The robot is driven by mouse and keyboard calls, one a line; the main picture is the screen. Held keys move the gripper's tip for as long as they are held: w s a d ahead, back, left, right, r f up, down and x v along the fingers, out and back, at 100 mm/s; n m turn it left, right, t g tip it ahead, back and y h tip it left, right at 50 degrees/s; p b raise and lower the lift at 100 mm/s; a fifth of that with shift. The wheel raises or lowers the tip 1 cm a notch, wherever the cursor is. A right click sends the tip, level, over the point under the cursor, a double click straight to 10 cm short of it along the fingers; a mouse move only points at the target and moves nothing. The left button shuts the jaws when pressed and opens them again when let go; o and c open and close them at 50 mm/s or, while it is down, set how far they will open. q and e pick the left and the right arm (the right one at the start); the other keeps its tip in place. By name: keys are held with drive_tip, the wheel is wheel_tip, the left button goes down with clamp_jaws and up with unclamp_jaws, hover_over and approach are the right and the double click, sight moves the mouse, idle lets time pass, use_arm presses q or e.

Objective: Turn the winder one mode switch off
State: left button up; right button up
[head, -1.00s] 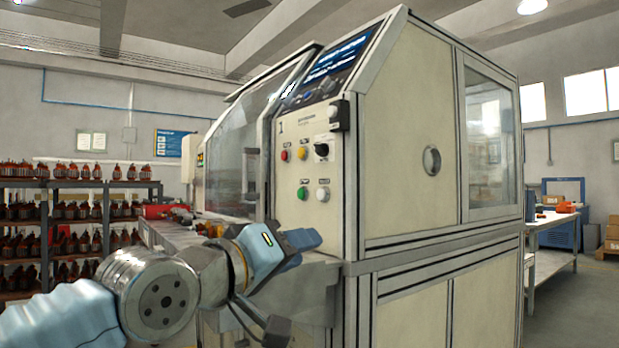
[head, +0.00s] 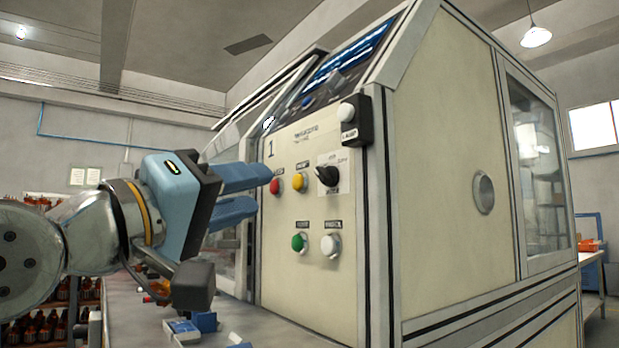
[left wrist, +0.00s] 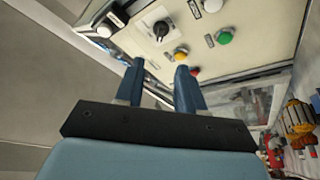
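Winder one is the cream machine (head: 440,150) marked "1". Its black rotary mode switch (head: 327,175) is on the front panel, right of the red (head: 276,185) and yellow (head: 299,182) buttons. In the left wrist view the switch (left wrist: 161,30) lies beyond the fingertips, up the panel. My left gripper (head: 262,192) is open and empty, its two blue fingers pointing at the panel from the left. In the head view the fingertips appear near the red button; contact cannot be told. In the left wrist view a gap shows between the fingers (left wrist: 160,70). My right gripper is not in view.
A green button (head: 299,242) and a white button (head: 331,245) sit below the switch. A black box with a white button (head: 347,112) juts out above it. Small blue parts (head: 190,328) lie on the bench below my left arm.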

sight(318, 175)
use_arm(q)
drive_tip(key=p+x, duration=0.3)
drive_tip(key=x, duration=0.8)
drive_tip(key=shift+s, duration=0.1)
drive_tip(key=shift+w+d+r+p, duration=0.1)
drive_tip(key=shift+w+d+p, duration=0.25)
drive_tip(key=shift+w, duration=0.2)
clamp_jaws()
